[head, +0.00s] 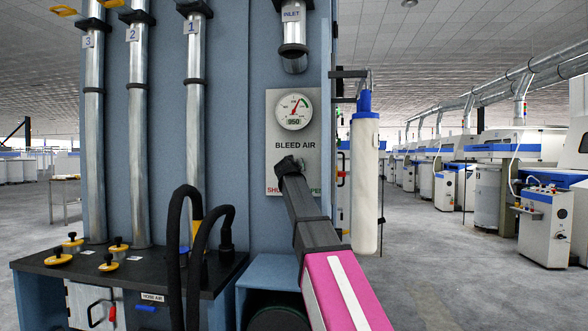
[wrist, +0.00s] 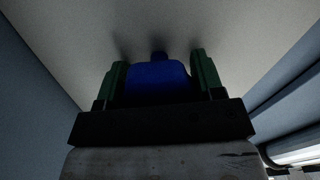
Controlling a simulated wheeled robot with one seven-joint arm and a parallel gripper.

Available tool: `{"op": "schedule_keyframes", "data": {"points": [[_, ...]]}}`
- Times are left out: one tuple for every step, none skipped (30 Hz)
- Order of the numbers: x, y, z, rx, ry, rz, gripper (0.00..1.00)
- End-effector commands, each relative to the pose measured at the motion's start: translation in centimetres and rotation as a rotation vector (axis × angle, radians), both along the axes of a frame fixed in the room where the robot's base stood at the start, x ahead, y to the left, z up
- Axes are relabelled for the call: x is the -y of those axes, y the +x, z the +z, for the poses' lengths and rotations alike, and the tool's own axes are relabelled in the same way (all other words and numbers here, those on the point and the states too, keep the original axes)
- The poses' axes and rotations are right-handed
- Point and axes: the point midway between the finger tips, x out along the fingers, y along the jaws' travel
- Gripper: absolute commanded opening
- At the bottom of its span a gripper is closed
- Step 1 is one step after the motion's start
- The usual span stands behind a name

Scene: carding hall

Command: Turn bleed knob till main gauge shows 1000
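The main gauge (head: 293,108) is a round white dial with a red needle, on a pale panel (head: 283,180) marked BLEED AIR. Its digital readout shows 950. The needle points up and slightly right, near a green arc. My gripper (head: 288,166) is at the panel below the label and hides the knob in the head view. The panel's bottom lettering, red at left and green at right, is partly covered by my arm.
A white cylinder with blue cap (head: 364,180) hangs just right of the panel. Numbered metal pipes (head: 194,130) and a dark shelf (head: 75,262) with yellow-and-black knobs stand left. Black hoses (head: 178,240) loop near my arm. Open floor (head: 440,260) lies right.

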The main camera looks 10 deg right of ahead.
Motion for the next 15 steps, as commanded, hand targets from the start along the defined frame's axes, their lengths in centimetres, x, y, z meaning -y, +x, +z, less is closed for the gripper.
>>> {"op": "schedule_keyframes", "data": {"points": [[-0.01,-0.01,0.01,-0.002,-0.006,0.0,0.38],[-0.03,-0.01,0.0,-0.005,-0.014,0.0,0.38],[-0.03,-0.01,0.0,-0.01,-0.031,0.0,0.38],[-0.03,0.0,0.0,-0.015,-0.048,0.0,0.38],[-0.04,0.0,-0.01,-0.023,-0.069,0.0,0.38],[-0.05,0.01,0.0,-0.033,-0.103,0.0,0.38],[-0.06,0.0,-0.02,-0.042,-0.13,0.0,0.38],[-0.07,0.0,-0.02,-0.052,-0.16,0.0,0.38],[-0.08,0.0,-0.02,-0.064,-0.198,0.0,0.38],[-0.09,0.01,-0.03,-0.074,-0.227,0.0,0.38],[-0.1,0.0,-0.04,-0.083,-0.256,0.0,0.38],[-0.12,0.01,-0.04,-0.095,-0.293,0.0,0.38],[-0.12,0.02,-0.04,-0.103,-0.319,0.0,0.38],[-0.13,0.02,-0.06,-0.111,-0.343,0.0,0.38],[-0.13,0.01,-0.06,-0.121,-0.372,0.0,0.38]]}}
